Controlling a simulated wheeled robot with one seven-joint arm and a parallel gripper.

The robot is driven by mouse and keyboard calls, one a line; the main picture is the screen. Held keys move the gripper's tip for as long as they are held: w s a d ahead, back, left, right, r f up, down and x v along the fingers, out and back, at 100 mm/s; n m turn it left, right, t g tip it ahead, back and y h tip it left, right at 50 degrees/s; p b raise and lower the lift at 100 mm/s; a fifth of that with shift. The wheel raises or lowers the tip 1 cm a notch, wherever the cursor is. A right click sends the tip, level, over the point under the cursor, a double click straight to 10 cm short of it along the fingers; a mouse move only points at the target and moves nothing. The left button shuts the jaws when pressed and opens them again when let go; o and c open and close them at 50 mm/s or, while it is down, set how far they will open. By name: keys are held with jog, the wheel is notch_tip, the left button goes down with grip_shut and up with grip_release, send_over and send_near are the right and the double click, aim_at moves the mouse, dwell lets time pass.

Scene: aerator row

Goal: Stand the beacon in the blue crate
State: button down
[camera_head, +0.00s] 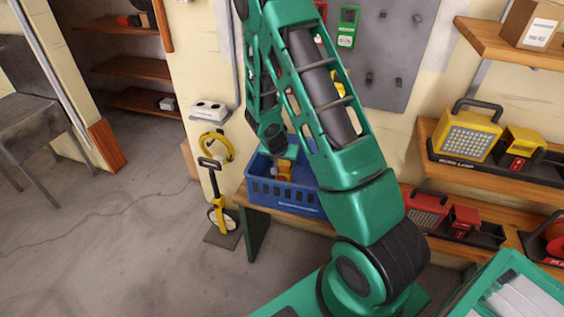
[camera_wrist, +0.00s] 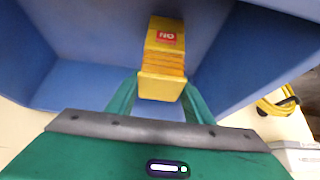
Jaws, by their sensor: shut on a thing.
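The beacon (camera_wrist: 163,48) is yellow with ribs and a red label. In the wrist view it lies between the two green fingers of my gripper (camera_wrist: 160,92), which is shut on its near end. The blue crate (camera_head: 292,196) stands on a low wooden shelf by the wall, and its blue walls (camera_wrist: 75,35) surround the beacon in the wrist view. In the head view the beacon (camera_head: 285,169) is inside the crate's opening, below my gripper (camera_head: 284,160). My arm hides the crate's right part. Whether the beacon touches the crate floor I cannot tell.
A yellow work lamp (camera_head: 466,134) and a red lamp (camera_head: 425,211) stand on the shelves at right. The floor at left is clear.

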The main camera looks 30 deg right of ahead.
jog(key=c, duration=0.9)
grip_release()
jog(key=shift+f, duration=0.1)
jog(key=v, duration=1.2)
jog(key=s+r+n+g+y, duration=0.1)
jog(key=s+r, duration=0.5)
jog(key=s, duration=0.4)
jog(key=s+r+n+g+y, duration=0.1)
jog(key=s+r, duration=0.4)
jog(key=s, duration=0.6)
jog(key=s+r+n+g+y, duration=0.1)
jog(key=s+r+g+y, duration=0.1)
jog(key=s+r, duration=0.4)
jog(key=s+y, duration=0.1)
jog(key=s, duration=0.4)
jog(key=shift+a+r, duration=0.4)
